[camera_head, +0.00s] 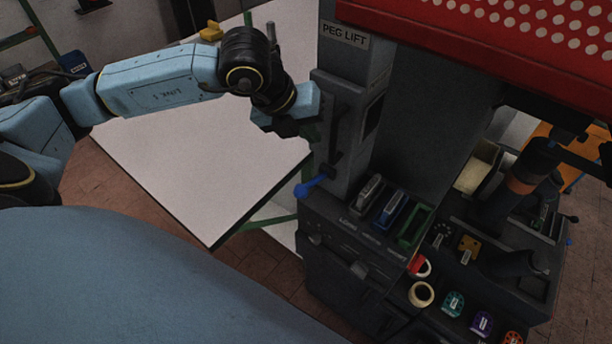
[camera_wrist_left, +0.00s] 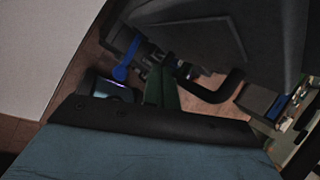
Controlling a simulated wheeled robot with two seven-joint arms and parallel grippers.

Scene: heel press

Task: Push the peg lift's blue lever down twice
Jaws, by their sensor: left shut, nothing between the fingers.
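The blue lever (camera_head: 312,186) sticks out to the left from the front of the grey peg lift column (camera_head: 343,75), low down, with its blue end hanging lower than its dark pivot. It also shows in the left wrist view (camera_wrist_left: 124,62), partly in front of the dark machine body. My left gripper (camera_head: 309,131) is shut and empty, beside the column and above the lever, apart from it. Its fingertips are dark and hard to make out against the column. My right gripper does not show.
A white table top (camera_head: 200,150) lies under my left arm, with a small yellow block (camera_head: 211,31) at its back. A red perforated panel (camera_head: 500,25) overhangs the machine. Tape rolls (camera_head: 421,294) and coloured discs (camera_head: 453,304) sit on the machine's lower ledge.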

